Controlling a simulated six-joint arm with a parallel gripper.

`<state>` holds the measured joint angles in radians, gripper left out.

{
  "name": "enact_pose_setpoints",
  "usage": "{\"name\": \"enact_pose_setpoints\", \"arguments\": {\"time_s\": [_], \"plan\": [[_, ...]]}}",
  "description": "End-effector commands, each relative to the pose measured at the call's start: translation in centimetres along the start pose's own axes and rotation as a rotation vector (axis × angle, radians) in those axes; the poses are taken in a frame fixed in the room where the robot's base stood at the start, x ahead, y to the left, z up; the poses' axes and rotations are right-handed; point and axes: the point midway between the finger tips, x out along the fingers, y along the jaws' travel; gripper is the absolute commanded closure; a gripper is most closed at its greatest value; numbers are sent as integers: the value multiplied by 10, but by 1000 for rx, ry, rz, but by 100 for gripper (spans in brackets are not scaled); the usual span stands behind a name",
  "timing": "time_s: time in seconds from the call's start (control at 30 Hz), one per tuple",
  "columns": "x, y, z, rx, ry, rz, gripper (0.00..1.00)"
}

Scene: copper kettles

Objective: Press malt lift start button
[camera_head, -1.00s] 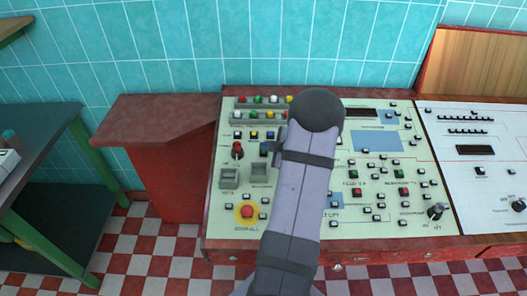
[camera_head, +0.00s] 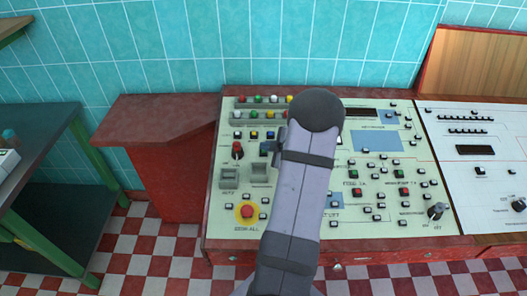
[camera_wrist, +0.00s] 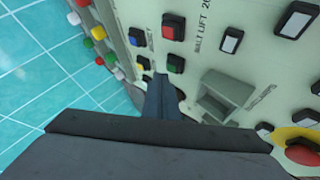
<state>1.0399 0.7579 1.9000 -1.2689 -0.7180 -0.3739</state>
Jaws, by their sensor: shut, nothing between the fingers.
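In the wrist view, a square green button (camera_wrist: 176,63) and a square red button (camera_wrist: 173,27) sit on the pale panel (camera_wrist: 200,70) beside the label "MALT LIFT". The green one is nearer my fingers. My gripper (camera_wrist: 162,80) is shut and empty, its narrow fingertips just beside the green button. I cannot tell whether they touch the panel. In the head view my arm hides these buttons, and a small bluish part of my gripper (camera_head: 267,148) shows at its left side.
A red emergency button on a yellow disc (camera_head: 247,211) and grey switches (camera_head: 229,178) lie to the left on the console. Rows of coloured lamps (camera_head: 258,99) run along its top. A white panel (camera_head: 480,190) adjoins on the right. A blue-tiled wall (camera_head: 200,50) stands behind.

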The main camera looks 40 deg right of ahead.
Motion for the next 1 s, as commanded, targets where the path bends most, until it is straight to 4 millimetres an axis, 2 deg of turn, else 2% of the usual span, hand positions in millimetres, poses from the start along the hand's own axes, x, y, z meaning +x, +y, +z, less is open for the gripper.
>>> {"name": "enact_pose_setpoints", "arguments": {"time_s": [1.0], "plan": [[8, -6, 6, 0, 0, 0, 100]]}}
